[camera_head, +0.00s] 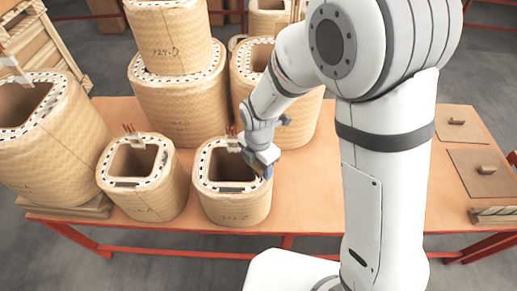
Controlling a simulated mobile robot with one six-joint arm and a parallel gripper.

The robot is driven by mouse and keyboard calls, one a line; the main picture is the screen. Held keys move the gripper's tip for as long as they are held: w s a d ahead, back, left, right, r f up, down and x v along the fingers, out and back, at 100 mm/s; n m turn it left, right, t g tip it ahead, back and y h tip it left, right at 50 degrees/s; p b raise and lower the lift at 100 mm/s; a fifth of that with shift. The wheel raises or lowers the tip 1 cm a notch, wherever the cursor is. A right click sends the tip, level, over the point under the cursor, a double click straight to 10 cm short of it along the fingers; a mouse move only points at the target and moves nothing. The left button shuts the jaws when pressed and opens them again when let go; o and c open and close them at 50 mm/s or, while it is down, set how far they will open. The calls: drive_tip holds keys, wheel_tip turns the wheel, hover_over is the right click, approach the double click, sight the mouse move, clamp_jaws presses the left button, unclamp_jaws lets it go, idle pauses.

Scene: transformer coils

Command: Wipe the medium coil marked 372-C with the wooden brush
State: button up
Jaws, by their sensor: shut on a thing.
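A medium tan coil (232,207) with a square opening stands near the table's front edge. The handwriting on its front is too small to read surely, but seems to end in C. My gripper (262,168) is at the right side of this coil's top rim, with its fingers pointing down. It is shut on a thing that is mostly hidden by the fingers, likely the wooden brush. I cannot tell whether the brush touches the coil.
A similar coil (145,178) stands just to the left. Larger coils stand behind, one stacked on another (178,98), and a big coil (50,140) is at the far left. Flat boards with handles (485,170) lie at the right of the orange table (310,203).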

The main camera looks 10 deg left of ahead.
drive_tip(key=shift+r+p, duration=1.8)
drive_tip(key=shift+r, duration=1.35)
